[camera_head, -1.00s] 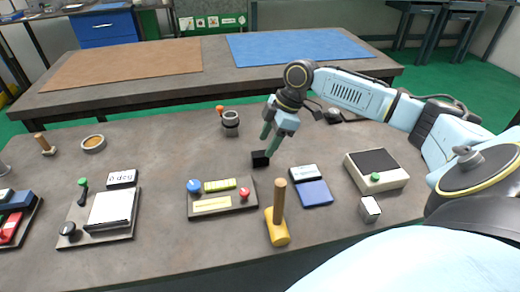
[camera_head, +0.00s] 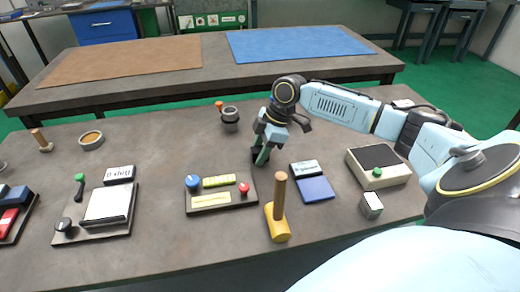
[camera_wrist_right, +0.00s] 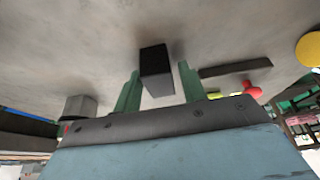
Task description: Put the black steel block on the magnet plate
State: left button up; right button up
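The black steel block (camera_wrist_right: 155,68) stands on the grey table and shows between the two green fingers of my right gripper (camera_wrist_right: 158,88) in the right wrist view. The fingers are apart, one on each side of it, with a narrow gap visible. In the head view my right gripper (camera_head: 262,156) points down at the block, which is mostly hidden behind it. No plate is marked clearly as the magnet plate. A base with a pale square plate (camera_head: 107,204) and green-knobbed lever is at left; a beige box with a dark top (camera_head: 376,157) is at right. My left gripper is out of view.
A panel with blue and red knobs (camera_head: 220,196) lies just left of my gripper. A yellow mallet (camera_head: 277,222) stands in front, and a blue pad (camera_head: 314,189) lies to the right. A small metal block (camera_head: 371,205) is near the front edge.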

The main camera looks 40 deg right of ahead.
grip_shut()
jog(key=shift+r, duration=0.15)
